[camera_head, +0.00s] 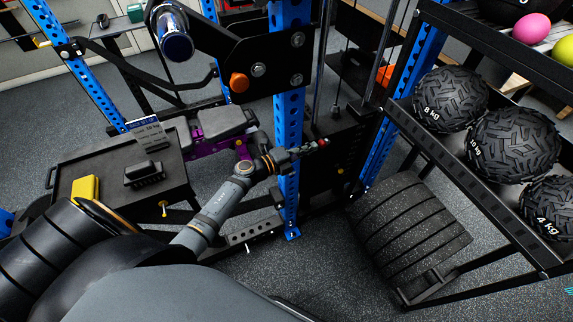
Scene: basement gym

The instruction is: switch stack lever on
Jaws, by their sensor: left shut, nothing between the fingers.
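The black weight-stack column (333,180) stands just behind the blue upright, near the middle of the view. A small red part (322,142) shows at the column, right at the tip of my left gripper; I cannot tell if it is the stack lever. My left gripper (307,149) reaches across the front of the blue upright, with its fingers shut and empty. Whether it touches the red part is unclear. The gripper hides part of the column behind it. My right gripper is out of view.
A black tray (178,185) with a yellow block (86,188) is at left. Ridged black weights (410,225) and a rack with heavy balls (513,144) are at right. Floor (290,265) shows below the upright.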

